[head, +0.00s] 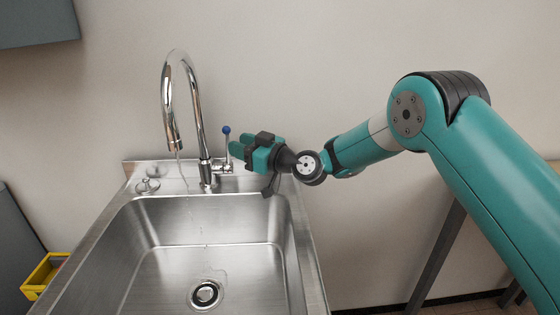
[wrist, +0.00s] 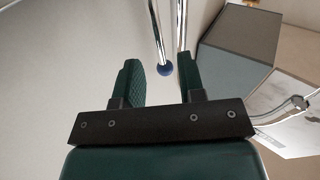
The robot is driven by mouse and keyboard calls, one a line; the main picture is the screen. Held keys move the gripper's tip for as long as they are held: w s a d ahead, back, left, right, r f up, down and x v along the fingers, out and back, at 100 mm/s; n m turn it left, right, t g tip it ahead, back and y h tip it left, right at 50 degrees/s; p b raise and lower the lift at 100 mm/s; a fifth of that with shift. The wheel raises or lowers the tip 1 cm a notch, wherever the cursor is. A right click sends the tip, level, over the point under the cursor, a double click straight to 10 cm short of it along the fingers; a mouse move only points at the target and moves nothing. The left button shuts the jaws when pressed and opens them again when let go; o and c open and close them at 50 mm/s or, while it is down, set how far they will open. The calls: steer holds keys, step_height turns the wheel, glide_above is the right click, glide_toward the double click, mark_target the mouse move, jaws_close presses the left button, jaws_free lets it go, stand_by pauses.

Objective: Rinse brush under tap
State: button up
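The chrome gooseneck tap (head: 201,130) stands at the back of the steel sink (head: 143,205). A thin stream of water (head: 190,200) falls from its spout towards the drain. Its lever, tipped with a blue knob (head: 226,130), rises on the tap's right side. My gripper (head: 236,150) is right beside the lever. In the wrist view, my two green fingers (wrist: 160,72) are apart with nothing held between them. The blue knob (wrist: 165,70) shows in the gap between the fingertips; I cannot tell whether they touch it. No brush shows in either view.
The drain (head: 205,294) is at the sink's bottom, and the basin looks empty. A small metal fitting (head: 147,185) sits on the back left rim. A yellow crate (head: 42,272) is left of the sink. A grey cabinet (head: 35,22) hangs at upper left. The wall is close behind the tap.

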steer(key=r+b+v, duration=0.1)
steer(key=b+v, duration=0.2)
steer(key=v, duration=1)
steer(key=shift+f, duration=0.5)
steer(key=shift+a, duration=0.1)
